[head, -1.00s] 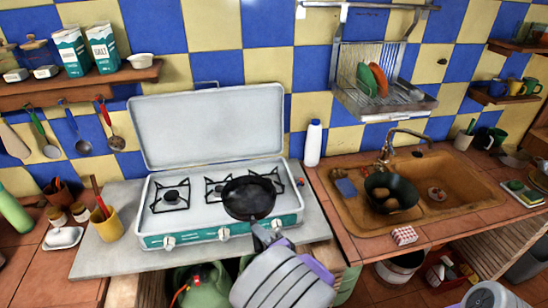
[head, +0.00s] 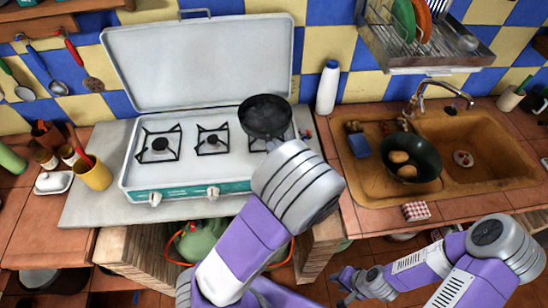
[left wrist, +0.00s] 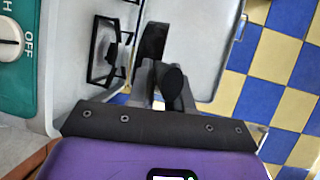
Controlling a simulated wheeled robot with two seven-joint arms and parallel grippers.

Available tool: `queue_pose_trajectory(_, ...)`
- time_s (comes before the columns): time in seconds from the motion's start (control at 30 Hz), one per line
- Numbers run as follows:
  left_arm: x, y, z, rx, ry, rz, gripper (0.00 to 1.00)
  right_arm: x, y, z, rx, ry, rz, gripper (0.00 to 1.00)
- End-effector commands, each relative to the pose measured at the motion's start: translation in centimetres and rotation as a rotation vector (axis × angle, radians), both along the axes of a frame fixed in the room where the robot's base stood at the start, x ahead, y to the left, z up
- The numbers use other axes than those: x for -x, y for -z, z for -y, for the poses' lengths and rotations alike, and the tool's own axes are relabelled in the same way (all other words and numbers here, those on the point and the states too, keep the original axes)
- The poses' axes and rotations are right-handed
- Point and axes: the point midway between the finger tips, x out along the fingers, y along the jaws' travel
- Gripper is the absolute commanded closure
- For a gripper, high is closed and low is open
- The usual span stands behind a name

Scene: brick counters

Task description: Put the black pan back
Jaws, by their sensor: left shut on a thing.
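The black pan (head: 265,116) is over the right end of the white camping stove (head: 135,182), covering part of the right burner. I cannot tell whether it touches the grate. In the left wrist view the pan (left wrist: 151,42) shows as a dark, narrow shape, with the stove to its left. My left gripper (left wrist: 166,86) is shut on the pan's handle (left wrist: 174,80). In the head view my own wrist hides these fingers and the handle. My right gripper (head: 350,286) is low at the right, away from the pan; its finger gap is unclear.
The stove's lid (head: 200,62) stands open behind the burners. A white bottle (head: 327,88) stands right of the stove. A wall dish rack (head: 425,62) hangs above. A yellow cup (head: 94,174) stands left of the stove.

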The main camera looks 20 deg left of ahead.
Motion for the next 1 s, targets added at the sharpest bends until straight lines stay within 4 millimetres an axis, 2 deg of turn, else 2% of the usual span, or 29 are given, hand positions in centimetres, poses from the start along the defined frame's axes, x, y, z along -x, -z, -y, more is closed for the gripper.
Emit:
queue_pose_trajectory(0.3, -0.1, 3.5, 0.0, -0.005, -0.001, 0.005, 1.00, 0.0, 0.6, 0.0, 0.000, 0.000, 0.001, 0.66)
queue_pose_trajectory(0.6, -0.1, 3.6, 0.0, -0.002, -0.002, 0.007, 1.00, -0.1, 0.6, 0.0, 0.000, -0.001, 0.001, 0.66)
queue_pose_trajectory(0.9, 0.0, 4.4, 0.0, -0.002, -0.002, 0.007, 1.00, 0.0, 1.5, 0.0, 0.000, 0.000, 0.001, 0.66)
queue_pose_trajectory(0.93, 0.0, 4.5, 0.0, 0.000, 0.000, 0.001, 0.79, 0.0, 1.5, 0.0, 0.000, 0.000, 0.001, 0.66)
queue_pose_trajectory(1.0, 0.0, 4.4, 0.0, 0.000, 0.000, 0.001, 0.69, 0.0, 1.4, 0.0, 0.000, 0.000, 0.001, 0.66)
